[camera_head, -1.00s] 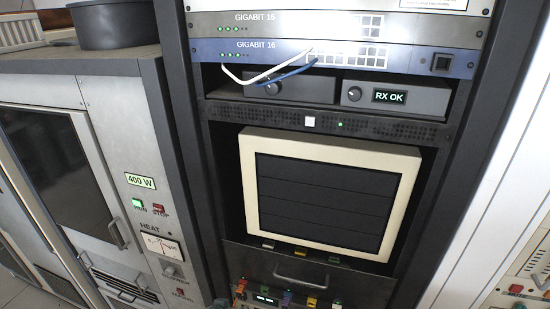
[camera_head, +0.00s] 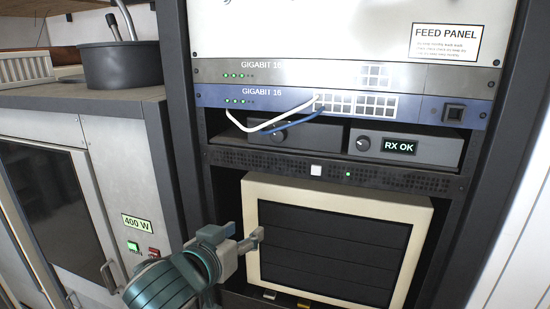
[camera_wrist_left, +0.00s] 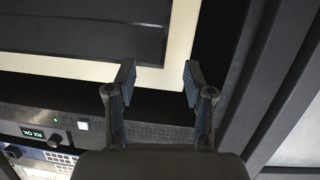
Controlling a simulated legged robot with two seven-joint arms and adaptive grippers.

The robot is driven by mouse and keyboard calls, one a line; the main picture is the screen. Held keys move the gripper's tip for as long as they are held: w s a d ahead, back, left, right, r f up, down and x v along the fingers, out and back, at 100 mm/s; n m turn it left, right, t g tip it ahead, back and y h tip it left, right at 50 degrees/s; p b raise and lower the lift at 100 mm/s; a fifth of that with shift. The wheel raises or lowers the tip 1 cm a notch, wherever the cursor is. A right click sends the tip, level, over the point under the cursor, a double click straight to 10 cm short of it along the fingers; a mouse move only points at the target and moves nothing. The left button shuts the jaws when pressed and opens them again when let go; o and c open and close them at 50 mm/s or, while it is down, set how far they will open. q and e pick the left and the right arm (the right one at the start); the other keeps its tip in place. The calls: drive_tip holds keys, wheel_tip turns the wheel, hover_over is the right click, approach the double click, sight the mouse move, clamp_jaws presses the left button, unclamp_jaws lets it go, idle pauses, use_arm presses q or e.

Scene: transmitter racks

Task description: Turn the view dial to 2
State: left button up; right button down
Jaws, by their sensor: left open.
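No dial with a readable "view" label shows. Two knobs sit on the dark units under the network switches in the head view: a left knob (camera_head: 280,135), partly behind the cables, and a right knob (camera_head: 363,143) beside the lit RX OK display (camera_head: 399,146). The cream-framed monitor (camera_head: 335,245) is below them, its screen dark. My left gripper (camera_head: 257,238) is in front of the monitor's left edge. In the left wrist view, the left gripper (camera_wrist_left: 158,80) is open and empty, with the cream frame (camera_wrist_left: 95,73) beyond its fingertips. My right gripper is not in view.
A white cable (camera_head: 268,124) and a blue cable (camera_head: 300,124) loop in front of the left knob. A dark pot (camera_head: 120,62) stands on the cabinet at left. A perforated strip with a white button (camera_head: 316,170) runs above the monitor.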

use_arm(q)
drive_tip(key=s+r+t, duration=0.2)
drive_tip(key=s+r, duration=0.5)
drive_tip(key=r, duration=0.4)
drive_tip(key=t, duration=0.1)
approach(277, 139)
drive_tip(key=p+x, duration=0.8)
drive_tip(key=shift+w+d+r, duration=0.1)
drive_tip(key=shift+w, duration=0.4)
clamp_jaws()
